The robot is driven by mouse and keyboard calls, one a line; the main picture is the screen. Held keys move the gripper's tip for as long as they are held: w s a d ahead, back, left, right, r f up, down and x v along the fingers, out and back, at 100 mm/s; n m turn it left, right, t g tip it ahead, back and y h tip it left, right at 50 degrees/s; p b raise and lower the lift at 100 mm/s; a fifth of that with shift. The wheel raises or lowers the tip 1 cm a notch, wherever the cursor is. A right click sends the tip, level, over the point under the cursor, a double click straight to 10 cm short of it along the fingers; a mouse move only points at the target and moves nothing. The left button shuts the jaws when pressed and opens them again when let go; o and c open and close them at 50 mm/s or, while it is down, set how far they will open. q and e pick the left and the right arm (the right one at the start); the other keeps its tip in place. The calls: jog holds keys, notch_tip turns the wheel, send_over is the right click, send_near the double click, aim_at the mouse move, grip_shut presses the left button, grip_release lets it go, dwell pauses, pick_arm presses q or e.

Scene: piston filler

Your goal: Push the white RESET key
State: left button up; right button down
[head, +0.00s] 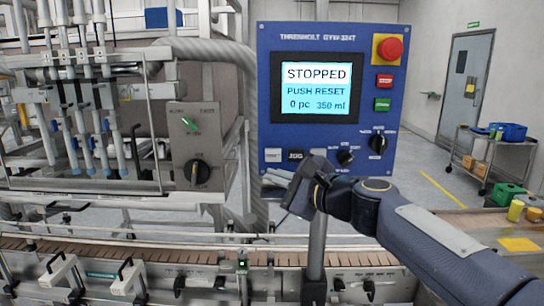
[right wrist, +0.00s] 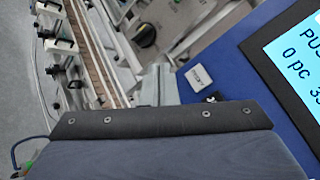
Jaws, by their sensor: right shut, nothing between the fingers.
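The blue control panel (head: 325,135) has a screen (head: 318,90) reading STOPPED and PUSH RESET. A white key (head: 273,155) sits at the panel's lower left, beside a black JOG key (head: 296,155); its lettering is too small to read for sure. The white key also shows in the right wrist view (right wrist: 199,77), just beyond my gripper's dark edge. My right gripper (head: 277,178) is shut and empty, a little below the white key in the head view. I see no contact, but the exact gap cannot be told. My left gripper is not in view.
A red emergency button (head: 391,49), a red key and a green key line the panel's right side. Dark knobs (head: 378,143) sit lower right. A conveyor (head: 180,255) runs below. The filler machine (head: 100,110) stands left, with a trolley (head: 490,150) at right.

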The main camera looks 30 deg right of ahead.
aim_at(266, 157)
jog(key=shift+w+d+p, duration=0.2)
jog(key=shift+w+d, duration=0.55)
jog(key=shift+w, duration=0.45)
jog(key=shift+w+d+p, duration=0.25)
jog(key=shift+w+d, duration=0.5)
jog(key=shift+w, duration=0.45)
jog(key=shift+w+d+p, duration=0.2)
jog(key=shift+w+d, duration=0.55)
jog(key=shift+w, duration=0.45)
jog(key=shift+w+d, duration=0.1)
jog(key=shift+w, duration=0.05)
jog(key=shift+w+d, duration=0.15)
jog(key=shift+w, duration=0.1)
jog(key=shift+w+d, duration=0.2)
jog(key=shift+w, duration=0.1)
jog(key=shift+s, duration=0.1)
jog(key=shift+s+a, duration=0.25)
jog(key=shift+s, duration=0.1)
jog(key=shift+s+a, duration=0.15)
jog(key=shift+s, duration=0.1)
